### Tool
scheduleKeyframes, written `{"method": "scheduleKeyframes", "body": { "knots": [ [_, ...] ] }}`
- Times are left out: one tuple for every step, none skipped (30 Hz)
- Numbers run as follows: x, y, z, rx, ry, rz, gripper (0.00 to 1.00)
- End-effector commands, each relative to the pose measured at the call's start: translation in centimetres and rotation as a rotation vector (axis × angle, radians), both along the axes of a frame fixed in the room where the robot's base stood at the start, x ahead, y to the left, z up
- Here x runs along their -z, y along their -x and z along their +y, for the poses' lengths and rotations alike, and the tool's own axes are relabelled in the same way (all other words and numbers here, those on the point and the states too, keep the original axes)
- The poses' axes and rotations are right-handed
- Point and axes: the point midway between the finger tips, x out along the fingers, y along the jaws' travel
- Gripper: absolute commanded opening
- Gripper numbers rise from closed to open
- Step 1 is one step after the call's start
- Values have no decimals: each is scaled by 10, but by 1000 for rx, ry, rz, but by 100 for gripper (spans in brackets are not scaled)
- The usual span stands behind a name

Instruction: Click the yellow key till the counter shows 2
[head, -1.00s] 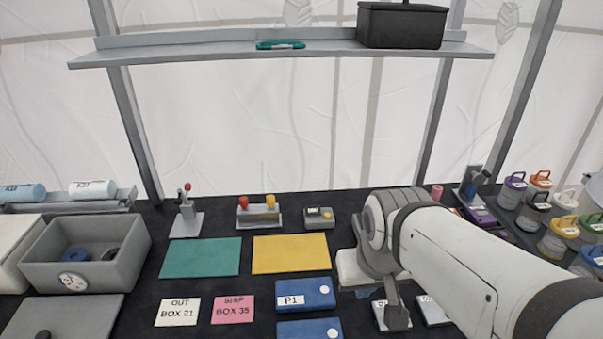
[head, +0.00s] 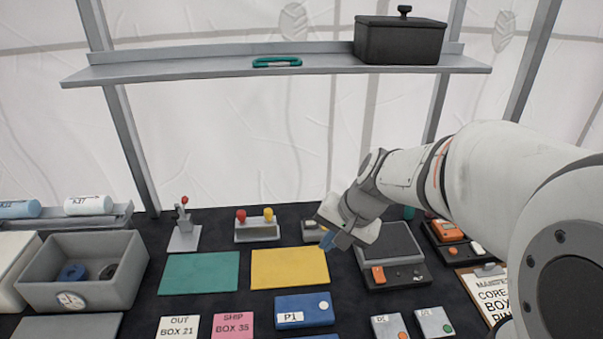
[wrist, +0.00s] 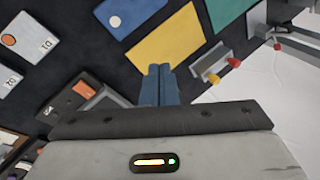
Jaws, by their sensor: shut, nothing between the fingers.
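A small grey box (head: 310,231), which looks like the counter, stands on the dark table behind the yellow mat. My gripper hides its right part, and I cannot make out its key or digits. My gripper (head: 327,241) is shut and empty, its blue fingers pointing down in front of that box, above the table near the yellow mat's right back corner. In the wrist view the shut fingers (wrist: 158,70) show over the yellow mat's edge; the grey box is not visible there.
Left of the box is a stand (head: 257,236) with red and yellow knobs, then a red-topped lever (head: 184,230). Yellow mat (head: 290,280) and green mat (head: 199,273) lie in front. A scale-like grey device (head: 388,240) is right. A shelf (head: 220,73) crosses above.

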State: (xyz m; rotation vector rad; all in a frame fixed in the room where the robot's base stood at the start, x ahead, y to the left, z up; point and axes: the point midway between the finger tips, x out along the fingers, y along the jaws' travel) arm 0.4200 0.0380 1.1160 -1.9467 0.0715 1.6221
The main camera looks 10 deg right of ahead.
Motion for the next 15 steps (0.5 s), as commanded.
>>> {"method": "scheduleKeyframes", "body": {
  "knots": [
    [-4, -22, 1, 75, -64, 23, 0],
    [-4, -35, 2, 120, -102, 30, 0],
    [-3, -53, 3, 181, -152, 42, 0],
    [-2, -65, 3, 230, -189, 51, 0],
    [-1, -79, 2, 279, -225, 59, 0],
    [2, -96, 0, 344, -271, 71, 0],
    [5, -108, -1, 393, -307, 81, 0],
    [7, -121, -4, 445, -340, 89, 0],
    [12, -137, -8, 512, -382, 101, 0],
    [16, -149, -11, 561, -414, 109, 0],
    [21, -160, -14, 608, -442, 118, 0],
    [26, -173, -20, 670, -478, 128, 0],
    [31, -182, -23, 713, -502, 135, 0],
    [36, -190, -27, 754, -526, 142, 0],
    [41, -200, -32, 802, -552, 150, 0]
  ]
}}
